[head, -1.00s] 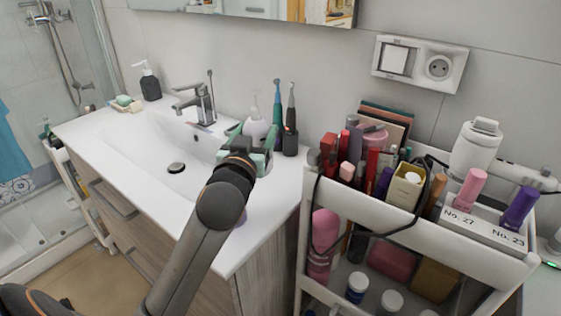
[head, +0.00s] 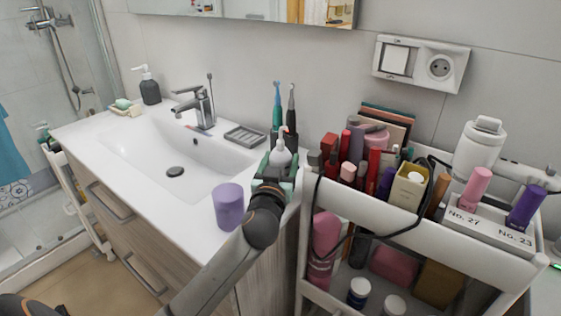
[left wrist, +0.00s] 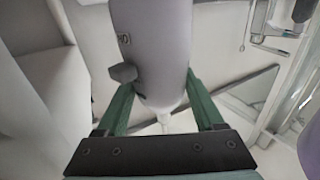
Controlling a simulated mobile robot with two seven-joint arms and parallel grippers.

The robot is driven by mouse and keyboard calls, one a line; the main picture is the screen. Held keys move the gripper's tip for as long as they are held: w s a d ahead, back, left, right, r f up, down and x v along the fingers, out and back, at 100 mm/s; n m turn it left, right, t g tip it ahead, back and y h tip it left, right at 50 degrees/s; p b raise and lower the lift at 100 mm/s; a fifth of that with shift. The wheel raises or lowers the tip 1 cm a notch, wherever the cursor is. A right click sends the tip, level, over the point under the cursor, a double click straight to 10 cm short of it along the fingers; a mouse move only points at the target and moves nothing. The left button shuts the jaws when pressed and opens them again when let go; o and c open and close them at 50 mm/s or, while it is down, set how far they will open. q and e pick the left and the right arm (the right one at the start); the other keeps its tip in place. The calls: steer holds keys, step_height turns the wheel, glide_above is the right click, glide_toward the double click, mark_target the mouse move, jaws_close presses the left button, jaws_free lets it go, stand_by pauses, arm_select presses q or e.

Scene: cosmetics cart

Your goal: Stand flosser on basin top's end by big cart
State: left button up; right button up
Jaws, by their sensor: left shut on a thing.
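The pale flosser (head: 281,156), with a narrow nozzle on top, is between the green fingers of my left gripper (head: 275,172) at the right end of the white basin top (head: 200,219), beside the big cart (head: 392,207). In the left wrist view the flosser's grey-looking body (left wrist: 160,45), with a dark button, fills the space between the two fingers (left wrist: 165,110). My left gripper is shut on it. The flosser's base is hidden, so I cannot tell whether it touches the top. My right gripper is out of view.
A purple cup (head: 229,207) stands left of my gripper near the front edge. Two electric toothbrushes (head: 290,115) stand close behind the flosser. A grey dish (head: 245,136) lies by the tap (head: 205,105). The cart's upper tray is crowded with cosmetics.

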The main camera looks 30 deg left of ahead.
arm_select(q)
steer(key=shift+f, duration=0.1)
steer(key=o, duration=1.2)
steer(key=shift+s, duration=0.1)
steer(key=b+v, duration=0.1)
steer(key=v, duration=1.1)
